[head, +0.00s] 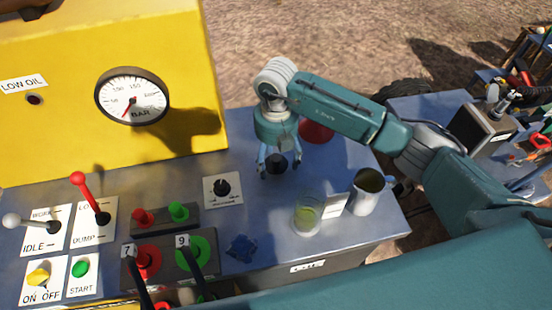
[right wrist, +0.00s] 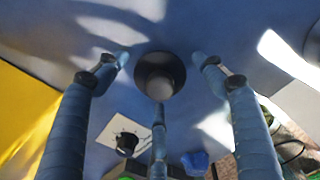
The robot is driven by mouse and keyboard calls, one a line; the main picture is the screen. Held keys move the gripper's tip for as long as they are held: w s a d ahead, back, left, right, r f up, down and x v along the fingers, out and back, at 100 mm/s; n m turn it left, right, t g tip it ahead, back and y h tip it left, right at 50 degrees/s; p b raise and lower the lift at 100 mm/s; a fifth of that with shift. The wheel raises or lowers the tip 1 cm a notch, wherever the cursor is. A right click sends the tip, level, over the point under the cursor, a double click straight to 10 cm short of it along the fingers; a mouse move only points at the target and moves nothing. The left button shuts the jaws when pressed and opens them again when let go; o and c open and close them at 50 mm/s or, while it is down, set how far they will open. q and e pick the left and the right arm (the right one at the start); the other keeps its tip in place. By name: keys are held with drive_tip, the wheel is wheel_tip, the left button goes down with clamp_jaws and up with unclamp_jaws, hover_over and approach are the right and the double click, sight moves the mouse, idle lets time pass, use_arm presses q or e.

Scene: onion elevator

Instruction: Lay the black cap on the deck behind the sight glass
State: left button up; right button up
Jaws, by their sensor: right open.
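The black cap (head: 276,163) rests on the blue-grey deck (head: 340,160), behind and a little left of the sight glass (head: 307,214), a clear cylinder with yellow-green liquid. My right gripper (head: 278,162) is over the cap, fingers pointing down and spread around it. In the right wrist view the cap (right wrist: 160,76) is a dark round shape between the open fingertips (right wrist: 160,75), with gaps visible on both sides. My left gripper is not in view.
A red round object (head: 316,131) is partly hidden behind my right arm. The yellow housing (head: 170,60) rises behind.

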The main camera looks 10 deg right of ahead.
sight(276, 157)
drive_tip(key=shift+r, duration=0.1)
drive_tip(key=shift+r, duration=0.2)
wheel_tip(276, 157, up, 11)
drive_tip(key=b, duration=0.2)
drive_tip(key=shift+f+b, duration=0.2)
drive_tip(key=shift+b, duration=0.2)
drive_tip(key=shift+r, duration=0.6)
